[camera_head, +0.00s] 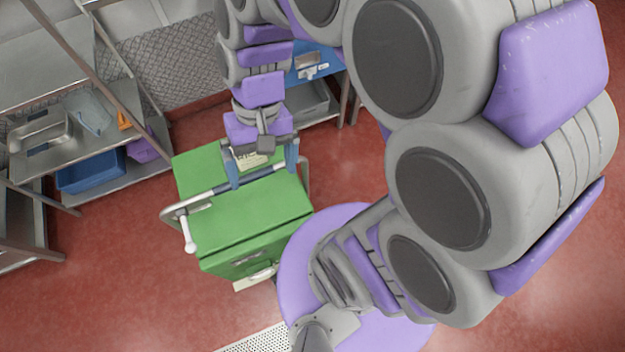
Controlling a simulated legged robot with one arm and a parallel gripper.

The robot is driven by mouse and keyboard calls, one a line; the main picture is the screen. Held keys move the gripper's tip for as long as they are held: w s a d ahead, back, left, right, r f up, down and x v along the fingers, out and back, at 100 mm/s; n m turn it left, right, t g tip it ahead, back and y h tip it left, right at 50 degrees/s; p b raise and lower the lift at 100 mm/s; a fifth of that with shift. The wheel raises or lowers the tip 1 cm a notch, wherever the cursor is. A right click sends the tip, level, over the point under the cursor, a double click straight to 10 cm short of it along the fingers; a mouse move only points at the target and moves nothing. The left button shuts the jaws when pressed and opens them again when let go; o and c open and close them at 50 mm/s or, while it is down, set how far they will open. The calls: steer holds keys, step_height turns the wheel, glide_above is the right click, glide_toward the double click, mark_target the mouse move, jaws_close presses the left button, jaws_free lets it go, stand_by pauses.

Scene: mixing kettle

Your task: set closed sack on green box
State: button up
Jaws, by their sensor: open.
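The green box (245,215) stands on the floor left of my body, with a flat top and a metal rail across it. A small pale thing with dark lettering (250,160), probably the sack, shows at the box top between my gripper's fingers. Most of it is hidden by the gripper, so I cannot tell whether it is closed or rests fully on the box. My gripper (263,176) points down over the box top. Its blue fingers are apart, one on each side of the lettered thing.
A metal shelf rack with a steel pan (38,130), a blue bin (90,172) and a purple bin (148,148) stands at the left. A grey bin (310,103) is on a shelf behind the box. Red floor is clear at the lower left.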

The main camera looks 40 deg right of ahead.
steer(key=s+d+n+t+h, duration=0.1)
steer(key=s+d+n+h, duration=0.1)
steer(key=s+d, duration=0.3)
steer(key=s+h, duration=0.1)
steer(key=s, duration=0.2)
steer(key=shift+s+r+t, duration=0.15)
steer(key=shift+t, duration=0.15)
step_height(320, 180, down, 4)
steer(key=b, duration=0.3)
steer(key=shift+r+b, duration=0.1)
steer(key=shift+b, duration=0.3)
steer(key=shift+c, duration=0.5)
